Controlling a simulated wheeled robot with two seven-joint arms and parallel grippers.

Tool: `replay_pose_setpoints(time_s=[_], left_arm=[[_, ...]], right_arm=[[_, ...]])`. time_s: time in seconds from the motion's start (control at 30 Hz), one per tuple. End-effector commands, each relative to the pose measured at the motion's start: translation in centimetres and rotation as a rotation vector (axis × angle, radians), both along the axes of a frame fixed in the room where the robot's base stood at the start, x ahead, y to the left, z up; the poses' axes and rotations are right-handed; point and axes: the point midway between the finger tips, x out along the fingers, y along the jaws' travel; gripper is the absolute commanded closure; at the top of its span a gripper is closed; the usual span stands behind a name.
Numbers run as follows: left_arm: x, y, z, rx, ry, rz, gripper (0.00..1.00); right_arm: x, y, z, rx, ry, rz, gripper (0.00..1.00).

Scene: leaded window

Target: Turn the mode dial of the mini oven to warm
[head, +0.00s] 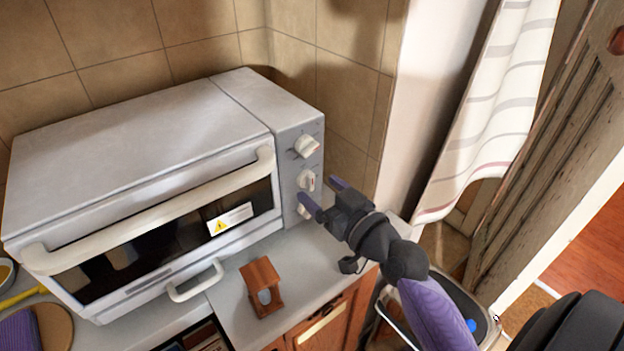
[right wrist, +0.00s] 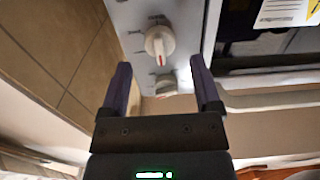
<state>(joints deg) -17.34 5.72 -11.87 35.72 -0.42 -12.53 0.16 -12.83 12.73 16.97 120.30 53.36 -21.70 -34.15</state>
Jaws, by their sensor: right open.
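The mini oven (head: 130,140) is a grey box on the counter against the tiled wall. Its right-hand control panel (head: 286,172) carries three pale dials: a top dial (head: 306,146), a middle dial (head: 308,180) with a red mark, and a bottom dial (head: 303,211) partly hidden by my finger. The printed labels are too small to read, so I cannot tell which is the mode dial. My right gripper (head: 320,191) is open and empty in front of the lower dials. In the right wrist view, a red-marked dial (right wrist: 160,42) shows beyond the fingertips. My left gripper is out of view.
The oven door is closed, with a long pale handle (head: 155,210). A small brown wooden holder (head: 262,287) stands on the counter below. The tiled wall (head: 345,110) lies close to the panel's right. A striped curtain (head: 490,120) hangs further right.

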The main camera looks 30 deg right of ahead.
Motion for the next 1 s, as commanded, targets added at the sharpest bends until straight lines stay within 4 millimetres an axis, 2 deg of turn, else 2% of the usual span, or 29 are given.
replay_pose_setpoints(time_s=[0.1, 0.2, 0.47, 0.83, 0.87, 1.0], left_arm=[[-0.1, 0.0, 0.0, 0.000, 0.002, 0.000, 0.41], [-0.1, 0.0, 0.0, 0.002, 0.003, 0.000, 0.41], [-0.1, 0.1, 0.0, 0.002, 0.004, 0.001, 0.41], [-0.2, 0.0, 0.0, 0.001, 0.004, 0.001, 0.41], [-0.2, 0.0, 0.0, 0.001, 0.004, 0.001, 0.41], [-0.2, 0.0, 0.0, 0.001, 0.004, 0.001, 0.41]], right_arm=[[1.7, 0.1, 0.0, 0.001, -0.001, -0.002, 0.19], [2.4, 0.2, -0.1, 0.000, 0.001, -0.001, 0.19], [2.6, 0.2, -0.1, -0.001, 0.003, 0.000, 0.19], [2.5, 0.2, -0.1, -0.001, 0.002, -0.001, 0.97], [2.5, 0.2, -0.1, -0.001, 0.002, -0.001, 1.00], [2.5, 0.2, -0.1, 0.002, 0.002, -0.001, 1.00]])
